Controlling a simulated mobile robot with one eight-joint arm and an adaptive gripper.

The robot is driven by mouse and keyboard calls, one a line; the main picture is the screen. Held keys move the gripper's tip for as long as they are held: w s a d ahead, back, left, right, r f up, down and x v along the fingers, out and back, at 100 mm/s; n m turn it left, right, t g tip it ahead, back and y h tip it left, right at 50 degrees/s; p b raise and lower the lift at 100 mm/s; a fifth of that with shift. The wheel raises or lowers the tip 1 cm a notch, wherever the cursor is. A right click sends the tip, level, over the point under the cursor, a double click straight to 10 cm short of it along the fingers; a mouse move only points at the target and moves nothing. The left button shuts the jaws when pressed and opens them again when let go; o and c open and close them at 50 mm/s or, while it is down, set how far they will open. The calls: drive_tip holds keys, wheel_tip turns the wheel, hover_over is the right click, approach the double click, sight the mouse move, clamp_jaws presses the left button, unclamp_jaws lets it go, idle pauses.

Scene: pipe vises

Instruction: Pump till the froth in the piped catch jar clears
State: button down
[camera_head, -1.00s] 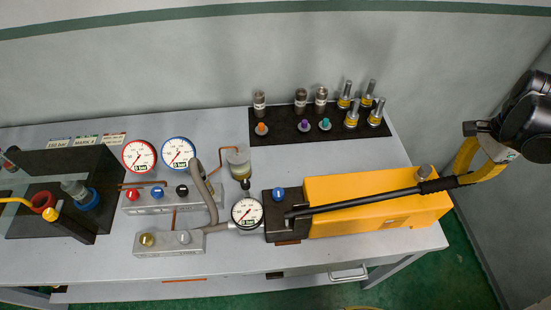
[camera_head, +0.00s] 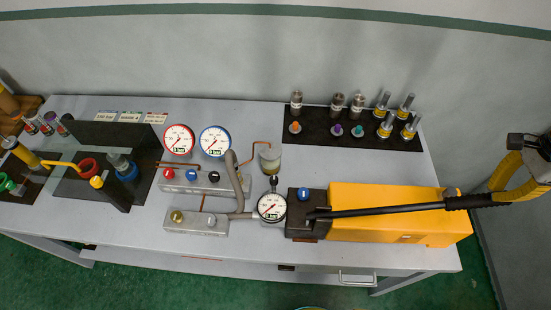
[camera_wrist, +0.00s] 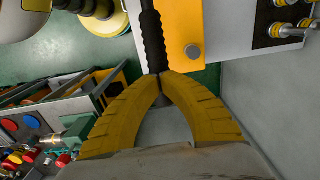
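The pump (camera_head: 400,228) is a yellow block with a dark front head. Its long black lever (camera_head: 400,209) lies low along the top, rising slightly to the right. My gripper (camera_head: 492,198) has its yellow fingers closed around the lever's ribbed grip (camera_head: 465,202). In the wrist view the fingertips (camera_wrist: 162,76) meet at the end of the grip (camera_wrist: 152,38). The small clear catch jar (camera_head: 269,158) stands behind the pump gauge (camera_head: 271,207), with a copper pipe running to it. It has a pale upper part and yellowish liquid below; froth is too small to tell.
Red-rimmed (camera_head: 179,140) and blue-rimmed (camera_head: 215,141) gauges stand over a valve block (camera_head: 203,181); all gauge needles sit near 0 bar. A black mat (camera_head: 335,128) with several fittings lies at the back. Black vises (camera_head: 110,165) stand left. The wall is close on the right.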

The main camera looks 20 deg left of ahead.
drive_tip(key=shift+w+d+f+b, duration=0.1)
drive_tip(key=shift+d+f+b, duration=0.15)
drive_tip(key=shift+f+b, duration=0.65)
drive_tip(key=shift+w+d+f+b, duration=0.1)
drive_tip(key=shift+d+f+b, duration=0.1)
drive_tip(key=shift+f+b, duration=0.7)
drive_tip(key=shift+w+d+f+b, duration=0.1)
drive_tip(key=shift+d+f+b, duration=0.15)
drive_tip(key=shift+f+b, duration=0.65)
drive_tip(key=shift+f, duration=0.35)
drive_tip(key=shift+w+d+f+b, duration=0.1)
drive_tip(key=shift+d+f+b, duration=0.15)
drive_tip(key=shift+f+b, duration=0.7)
drive_tip(key=shift+w+d+f+b, duration=0.15)
drive_tip(key=shift+f+b, duration=0.4)
drive_tip(key=shift+f, duration=0.7)
drive_tip(key=shift+s, duration=0.1)
drive_tip(key=shift+d+f+b, duration=0.15)
drive_tip(key=shift+f+b, duration=0.8)
drive_tip(key=shift+f, duration=0.25)
drive_tip(key=shift+d+f+b, duration=0.15)
drive_tip(key=shift+f+b, duration=0.8)
drive_tip(key=shift+f, duration=0.2)
